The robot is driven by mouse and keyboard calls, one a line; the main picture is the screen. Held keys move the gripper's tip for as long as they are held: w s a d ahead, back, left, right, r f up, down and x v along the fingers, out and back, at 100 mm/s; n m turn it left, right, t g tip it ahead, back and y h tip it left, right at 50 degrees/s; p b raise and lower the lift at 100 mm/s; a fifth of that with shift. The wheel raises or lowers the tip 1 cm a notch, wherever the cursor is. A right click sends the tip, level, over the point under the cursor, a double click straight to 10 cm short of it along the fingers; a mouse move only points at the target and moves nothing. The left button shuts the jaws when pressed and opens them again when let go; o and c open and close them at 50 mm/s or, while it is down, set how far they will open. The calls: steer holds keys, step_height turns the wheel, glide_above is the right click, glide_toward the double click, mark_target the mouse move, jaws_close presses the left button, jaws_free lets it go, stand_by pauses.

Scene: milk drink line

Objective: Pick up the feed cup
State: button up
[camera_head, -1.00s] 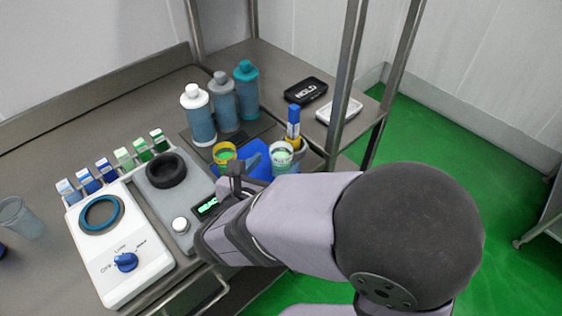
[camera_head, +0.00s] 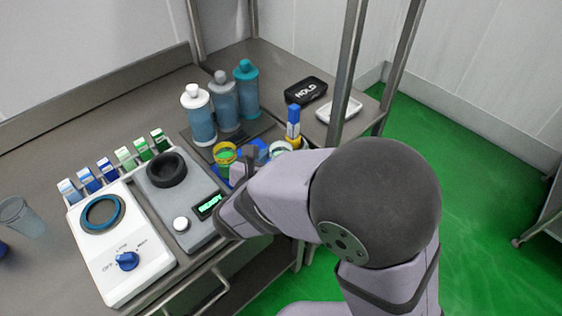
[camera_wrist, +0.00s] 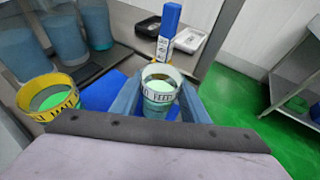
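The feed cup (camera_wrist: 160,90) is a clear cup with a pale rim, green contents and a band reading "FEED". It stands upright in the middle of the wrist view. In the head view, the feed cup (camera_head: 281,148) is mostly hidden behind my arm. My gripper (camera_wrist: 161,100) has one blue finger on each side of the cup. The fingers look spread around it, with no clear grip; contact is hard to tell. A yellow-rimmed cup (camera_wrist: 48,96) stands just left of the left finger, and also shows in the head view (camera_head: 224,152).
A blue and yellow marker-like tube (camera_head: 293,122) stands close behind the feed cup. Several capped bottles (camera_head: 224,101) stand at the back. A black HOLD block (camera_head: 306,90) and a white tray (camera_head: 339,111) lie to the right. A grey device (camera_head: 183,203) reads "READY".

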steer(key=c, duration=0.6)
steer(key=shift+r, duration=0.15)
step_height(320, 180, up, 10)
steer(key=p, duration=0.1)
steer(key=s+a+n+y+p, duration=0.1)
steer(key=a+p, duration=0.3)
steer(key=a, duration=0.5)
steer(key=s+a+n+y+p, duration=0.2)
steer(key=a+p, duration=0.3)
steer(key=a, duration=0.4)
steer(key=s+a+n+y+p, duration=0.1)
steer(key=a+y+p, duration=0.1)
steer(key=a+p, duration=0.3)
steer(key=shift+s+a+r+n+t, duration=0.1)
steer(key=shift+a+r+n+t, duration=0.1)
steer(key=shift+a, duration=0.8)
steer(key=shift+s+a+r+n+t, duration=0.1)
steer(key=shift+a+t, duration=0.1)
steer(key=shift+a, duration=0.8)
